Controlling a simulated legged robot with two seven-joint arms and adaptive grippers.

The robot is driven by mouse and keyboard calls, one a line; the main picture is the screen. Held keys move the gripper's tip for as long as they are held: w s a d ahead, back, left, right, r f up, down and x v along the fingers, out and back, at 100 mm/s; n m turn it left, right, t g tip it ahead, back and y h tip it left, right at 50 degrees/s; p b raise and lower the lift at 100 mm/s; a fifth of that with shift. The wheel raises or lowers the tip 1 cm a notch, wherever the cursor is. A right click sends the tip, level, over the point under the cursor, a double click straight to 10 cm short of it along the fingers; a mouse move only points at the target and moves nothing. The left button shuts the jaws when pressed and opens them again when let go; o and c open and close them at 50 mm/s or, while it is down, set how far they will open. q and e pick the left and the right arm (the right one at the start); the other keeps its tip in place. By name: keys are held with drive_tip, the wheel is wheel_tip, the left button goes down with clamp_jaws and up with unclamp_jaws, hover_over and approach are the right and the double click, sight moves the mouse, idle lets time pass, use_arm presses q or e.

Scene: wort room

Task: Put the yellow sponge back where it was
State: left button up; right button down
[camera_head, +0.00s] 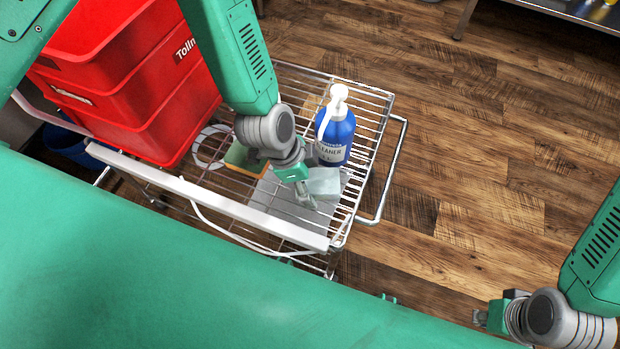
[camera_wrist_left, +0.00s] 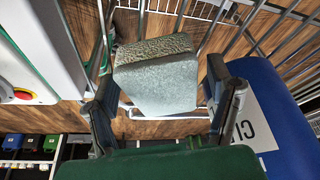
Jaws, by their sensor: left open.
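A sponge with a green top and a yellow-orange edge (camera_head: 238,158) lies on the wire cart, partly hidden behind my left wrist. A pale grey-blue block (camera_head: 323,181) lies near the cart's front right corner. My left gripper (camera_head: 306,196) is open just left of this block. In the left wrist view, the pale block (camera_wrist_left: 158,84), with a rough brownish strip on its far side, shows between the spread fingers (camera_wrist_left: 163,105); contact cannot be told. My right gripper (camera_head: 487,316) is at the lower right, away from the cart; its fingers are unclear.
A blue cleaner bottle (camera_head: 336,140) with a white pump stands just behind the pale block and close to my left gripper. Red stacked crates (camera_head: 140,85) fill the cart's left. A tan patch (camera_head: 313,104) shows behind the bottle. Wooden floor (camera_head: 480,130) lies open to the right.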

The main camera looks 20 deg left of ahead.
use_arm(q)
drive_tip(key=p+v, duration=0.5)
drive_tip(key=v, duration=0.7)
drive_tip(key=s+a+f+n, duration=0.1)
drive_tip(key=s+a+n, duration=0.1)
drive_tip(key=s+a+f+n+y, duration=0.1)
drive_tip(key=s+f+n, duration=0.1)
drive_tip(key=s+a+f+n, duration=0.2)
drive_tip(key=s, duration=0.1)
drive_tip(key=shift+s+a+f+y, duration=0.15)
drive_tip(key=shift+a+y, duration=0.15)
drive_tip(key=shift+y, duration=0.1)
drive_tip(key=s+a+f+n+y, duration=0.1)
drive_tip(key=s+a+f+n, duration=0.1)
drive_tip(key=s+a+n, duration=0.4)
drive_tip(key=shift+s+a+f+n+g+y, duration=0.2)
drive_tip(key=shift+s+a+n+g+y, duration=0.15)
drive_tip(key=shift+s+n, duration=0.3)
drive_tip(key=shift+w, duration=0.1)
